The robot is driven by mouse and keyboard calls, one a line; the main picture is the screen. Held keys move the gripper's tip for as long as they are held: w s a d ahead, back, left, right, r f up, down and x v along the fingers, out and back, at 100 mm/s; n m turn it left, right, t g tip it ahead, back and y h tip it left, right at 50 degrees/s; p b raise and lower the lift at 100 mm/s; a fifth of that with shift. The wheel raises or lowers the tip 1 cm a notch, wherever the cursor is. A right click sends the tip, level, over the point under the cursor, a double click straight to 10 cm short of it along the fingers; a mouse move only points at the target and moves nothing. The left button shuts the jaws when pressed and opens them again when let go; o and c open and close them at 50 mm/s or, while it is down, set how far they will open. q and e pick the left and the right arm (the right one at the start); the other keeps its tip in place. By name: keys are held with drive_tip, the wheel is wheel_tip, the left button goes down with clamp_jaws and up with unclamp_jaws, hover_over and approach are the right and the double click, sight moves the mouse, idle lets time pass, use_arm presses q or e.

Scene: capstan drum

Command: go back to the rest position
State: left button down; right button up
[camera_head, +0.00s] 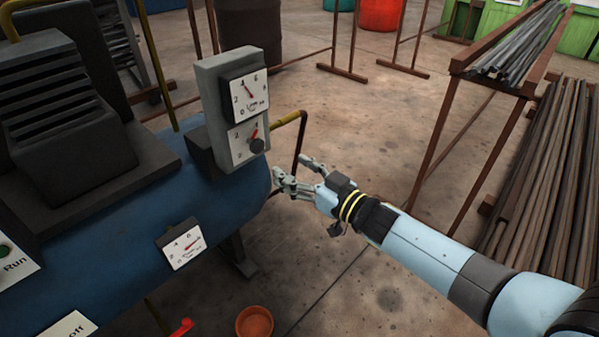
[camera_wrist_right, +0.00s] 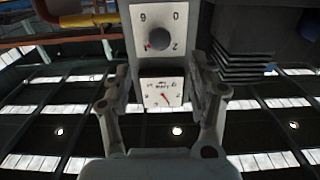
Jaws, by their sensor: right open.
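My right gripper (camera_head: 291,176) is in the middle of the head view, just right of the blue tank (camera_head: 120,235). Its fingers are apart and nothing shows between them. It points left toward the tank's end, below and right of a grey panel (camera_head: 207,85) with a dial gauge (camera_head: 250,93) above a dark knob (camera_head: 256,145). In the right wrist view my gripper (camera_wrist_right: 160,80) has its fingers spread either side of the gauge (camera_wrist_right: 163,92), with the knob (camera_wrist_right: 159,39) above, both upside down. My left gripper is in neither view.
A second gauge (camera_head: 182,244) sits on the tank's front. A yellow pipe (camera_head: 287,118) sticks out beside the gripper. A terracotta pot (camera_head: 254,322) stands on the floor below. Racks of metal bars (camera_head: 545,170) stand at right. The concrete floor (camera_head: 370,130) between is mostly clear.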

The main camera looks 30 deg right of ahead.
drive_tip(key=shift+s+d, duration=0.2)
drive_tip(key=shift+s, duration=0.4)
drive_tip(key=s+d+f+m+g+h+p, duration=0.1)
drive_tip(key=s+d+f+m+g+h, duration=0.15)
drive_tip(key=s+f, duration=0.85)
drive_tip(key=s+d+f+m+g+h, duration=0.2)
drive_tip(key=s+f+g+h, duration=0.15)
drive_tip(key=s+f, duration=0.8)
drive_tip(key=s+d+f+g, duration=0.1)
drive_tip(key=s+f+g, duration=0.2)
drive_tip(key=s, duration=0.7)
drive_tip(key=s+d+f+g, duration=0.1)
drive_tip(key=s+f+g, duration=0.3)
drive_tip(key=s, duration=0.6)
drive_tip(key=s+f+g+h, duration=0.1)
drive_tip(key=s+f+g, duration=0.2)
drive_tip(key=s, duration=0.8)
drive_tip(key=shift+d+f+n+g+p, duration=0.3)
drive_tip(key=shift+d+f+n, duration=0.1)
drive_tip(key=shift+f+n, duration=0.05)
